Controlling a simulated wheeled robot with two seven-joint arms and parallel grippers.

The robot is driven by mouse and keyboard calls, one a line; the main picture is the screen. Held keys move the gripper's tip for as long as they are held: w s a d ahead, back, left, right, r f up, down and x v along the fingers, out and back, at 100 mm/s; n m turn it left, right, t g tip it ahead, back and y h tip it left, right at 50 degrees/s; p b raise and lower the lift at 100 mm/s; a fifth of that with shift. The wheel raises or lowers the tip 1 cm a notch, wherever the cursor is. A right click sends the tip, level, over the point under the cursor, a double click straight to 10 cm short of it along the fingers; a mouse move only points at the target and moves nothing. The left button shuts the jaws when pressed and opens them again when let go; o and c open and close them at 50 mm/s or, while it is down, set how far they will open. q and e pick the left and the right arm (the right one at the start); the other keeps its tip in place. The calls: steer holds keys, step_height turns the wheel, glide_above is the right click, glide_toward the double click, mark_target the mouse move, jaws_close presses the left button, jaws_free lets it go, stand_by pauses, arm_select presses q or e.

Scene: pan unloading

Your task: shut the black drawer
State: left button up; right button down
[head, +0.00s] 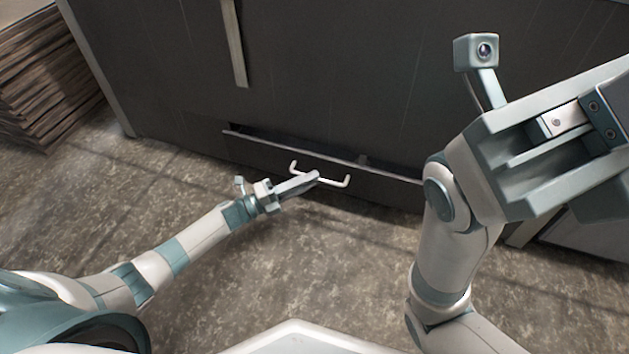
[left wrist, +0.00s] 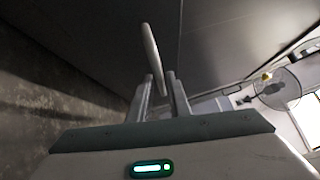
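The black drawer (head: 270,153) is at the foot of a dark cabinet in the head view. It stands partly out, with a dark gap along its top edge. Its pale bar handle (head: 336,183) is on the front and also shows in the left wrist view (left wrist: 152,58). My left gripper (head: 312,178) is at the handle, its fingertips overlapping the bar in the head view. In the left wrist view its two fingers are apart, with the handle just ahead of them; contact is unclear. My right gripper (head: 565,125) is raised at the right; its fingertips are not clear.
The dark cabinet (head: 330,60) has a long vertical handle (head: 234,42) above the drawer. Stacked brown boards (head: 45,80) stand at the left. The stone-like floor (head: 260,270) before the drawer is bare. A round see-through thing (left wrist: 284,92) shows at the wrist view's right.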

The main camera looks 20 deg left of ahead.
arm_select(q)
steer(key=shift+x, duration=0.8)
steer(key=shift+w+d, duration=0.1)
steer(key=shift+d, duration=0.05)
